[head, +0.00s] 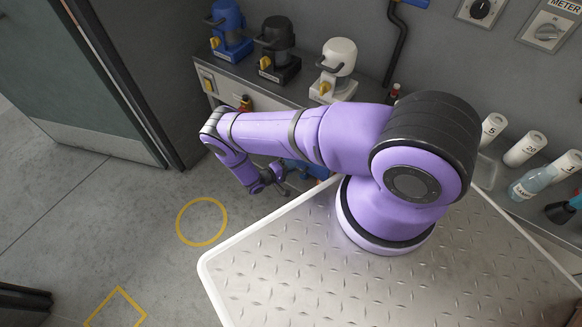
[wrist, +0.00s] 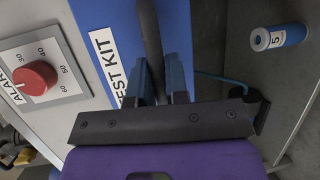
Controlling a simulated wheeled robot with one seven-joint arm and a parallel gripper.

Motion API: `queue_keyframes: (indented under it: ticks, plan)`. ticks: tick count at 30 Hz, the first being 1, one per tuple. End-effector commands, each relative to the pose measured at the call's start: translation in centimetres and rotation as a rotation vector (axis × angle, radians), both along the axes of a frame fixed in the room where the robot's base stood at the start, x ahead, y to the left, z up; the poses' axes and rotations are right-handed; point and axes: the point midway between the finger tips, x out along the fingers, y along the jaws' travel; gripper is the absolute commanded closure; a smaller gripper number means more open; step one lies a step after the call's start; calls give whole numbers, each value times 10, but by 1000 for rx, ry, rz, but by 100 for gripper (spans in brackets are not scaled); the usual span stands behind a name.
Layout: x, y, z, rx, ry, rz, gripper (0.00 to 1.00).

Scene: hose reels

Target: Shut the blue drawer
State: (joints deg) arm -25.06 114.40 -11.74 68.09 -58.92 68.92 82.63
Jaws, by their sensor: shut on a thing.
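A dark bar handle (wrist: 149,32) runs along this front. My gripper (wrist: 162,78) is shut on the handle, one finger on each side. In the head view my gripper (head: 272,180) is low in front of the bench, beyond my base. Only a small blue part of the drawer (head: 318,170) shows there, mostly hidden by my arm. How far the drawer stands out cannot be told.
A red knob (wrist: 36,78) on a dial plate is left of the drawer. A blue and white cylinder marked 5 (wrist: 279,38) lies at right. Blue, black and white (head: 338,58) pump-like units stand on the bench. The floor at left (head: 130,215) is clear.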

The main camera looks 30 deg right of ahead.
Motion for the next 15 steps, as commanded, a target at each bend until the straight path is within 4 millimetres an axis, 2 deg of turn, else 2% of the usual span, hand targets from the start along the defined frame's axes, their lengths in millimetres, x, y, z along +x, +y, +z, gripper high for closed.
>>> queue_keyframes:
  ticks: [5,12,15]
  plan:
    - [4,-10,-1,1,0,-1,100]
    - [14,-36,-1,0,0,0,100]
    - [16,-40,-1,1,0,0,100]
